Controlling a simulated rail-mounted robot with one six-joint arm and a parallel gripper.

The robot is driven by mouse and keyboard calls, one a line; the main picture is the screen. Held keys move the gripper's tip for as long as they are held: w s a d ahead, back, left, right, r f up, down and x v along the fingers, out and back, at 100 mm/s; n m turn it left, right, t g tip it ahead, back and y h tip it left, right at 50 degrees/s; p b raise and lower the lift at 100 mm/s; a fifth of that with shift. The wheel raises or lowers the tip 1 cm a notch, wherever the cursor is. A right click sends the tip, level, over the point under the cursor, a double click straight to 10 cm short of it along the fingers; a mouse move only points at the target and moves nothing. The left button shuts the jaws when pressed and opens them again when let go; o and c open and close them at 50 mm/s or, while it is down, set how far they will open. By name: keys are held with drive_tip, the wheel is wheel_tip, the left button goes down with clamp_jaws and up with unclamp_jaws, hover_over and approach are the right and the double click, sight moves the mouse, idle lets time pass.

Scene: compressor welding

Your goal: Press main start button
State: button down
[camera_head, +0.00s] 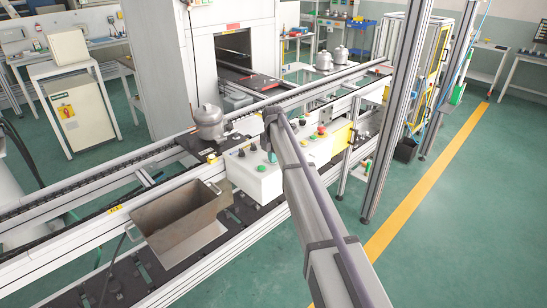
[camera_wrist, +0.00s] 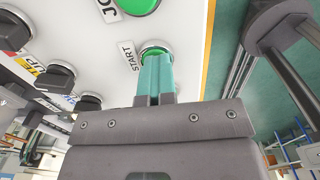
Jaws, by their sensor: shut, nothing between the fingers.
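A green button (camera_wrist: 157,45) labelled START sits on a white control panel in the wrist view. My gripper (camera_wrist: 153,58) has its teal fingers shut together, with nothing between them. The fingertips overlap the lower part of this button in the picture; whether they touch it or press it in, I cannot tell. In the head view my gripper (camera_head: 271,157) is over the white control box (camera_head: 253,183) beside the conveyor. My arm hides part of that box.
Another green button (camera_wrist: 140,5), its label cut off, and several black knobs (camera_wrist: 55,77) are close on the panel. In the head view a grey compressor (camera_head: 209,122) stands on the conveyor, a brown bin (camera_head: 180,220) hangs in front, and a metal post (camera_head: 397,110) rises at right.

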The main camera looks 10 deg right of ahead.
drive_tip(key=shift+s+f, duration=0.25)
drive_tip(key=shift+f, duration=0.05)
drive_tip(key=shift+r, duration=0.1)
drive_tip(key=shift+w+r+p, duration=0.2)
drive_tip(key=shift+r+p, duration=0.3)
drive_tip(key=shift+p, duration=0.3)
wheel_tip(320, 180, up, 13)
drive_tip(key=p, duration=1.3)
drive_tip(key=shift+r+p, duration=0.2)
drive_tip(key=shift+p, duration=0.15)
